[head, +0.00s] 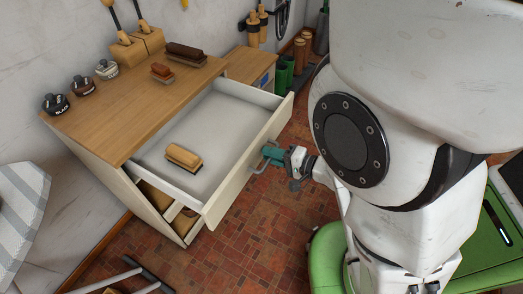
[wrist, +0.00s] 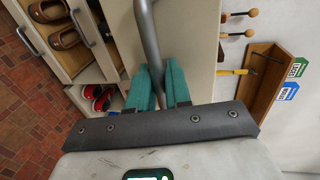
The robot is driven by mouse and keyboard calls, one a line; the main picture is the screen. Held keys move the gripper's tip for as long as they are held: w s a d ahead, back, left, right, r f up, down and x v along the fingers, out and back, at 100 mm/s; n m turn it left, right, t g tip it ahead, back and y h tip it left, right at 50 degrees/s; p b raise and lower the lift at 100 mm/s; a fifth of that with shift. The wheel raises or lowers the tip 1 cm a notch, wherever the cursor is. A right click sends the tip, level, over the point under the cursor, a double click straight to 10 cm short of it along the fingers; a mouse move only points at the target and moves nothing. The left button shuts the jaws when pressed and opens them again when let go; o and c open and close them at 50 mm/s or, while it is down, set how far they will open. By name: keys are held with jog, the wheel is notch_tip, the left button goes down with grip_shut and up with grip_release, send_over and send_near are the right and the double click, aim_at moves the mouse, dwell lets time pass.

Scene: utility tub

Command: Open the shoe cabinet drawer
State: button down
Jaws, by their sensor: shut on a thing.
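The shoe cabinet (head: 110,122) has a wooden top and pale sides. Its top drawer (head: 225,117) stands far out, with a pale interior and a brush (head: 184,157) lying in it. My gripper (head: 273,155) is at the drawer's front, its teal fingers shut on the metal bar handle (head: 259,166). In the wrist view the teal fingers (wrist: 159,90) close around the handle (wrist: 149,38). The drawer front hides part of the lower cabinet in the head view.
Open lower compartments hold shoes (wrist: 48,10). Green boots (head: 284,76) stand beyond the drawer. Tiled floor (head: 215,250) is clear in front. A striped ironing board (head: 22,210) is at left.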

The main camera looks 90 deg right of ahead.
jog(key=shift+s+a, duration=0.2)
jog(key=shift+s, duration=0.05)
jog(key=c, duration=1.3)
grip_release()
jog(key=shift+o, duration=0.2)
jog(key=v, duration=1)
jog(key=shift+s+a, duration=0.15)
jog(key=shift+s, duration=0.2)
jog(key=shift+w+a, duration=0.1)
